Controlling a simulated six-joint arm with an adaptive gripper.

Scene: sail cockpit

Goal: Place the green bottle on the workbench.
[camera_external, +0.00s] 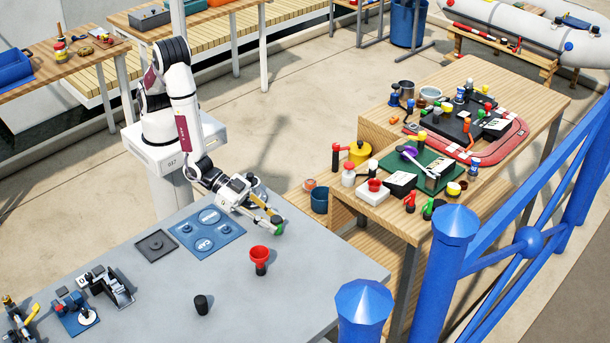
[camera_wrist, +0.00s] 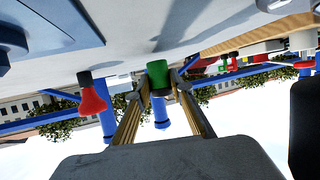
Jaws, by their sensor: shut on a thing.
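The green bottle (camera_wrist: 157,72) sits between my gripper's fingertips (camera_wrist: 159,88) in the wrist view, which shows the scene upside down. In the external view the green bottle (camera_external: 278,228) is a small green and dark shape at the end of my gripper (camera_external: 274,219). My gripper is shut on it, low over the right part of the grey bench (camera_external: 235,290). I cannot tell whether the bottle touches the bench top. My fingers hide part of the bottle.
A red funnel-shaped item (camera_external: 260,258) stands close to my gripper, and a black cup (camera_external: 202,304) stands nearer the front. A blue tray (camera_external: 207,234) lies to the left. A crowded wooden table (camera_external: 480,215) and blue railing (camera_external: 500,240) are to the right.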

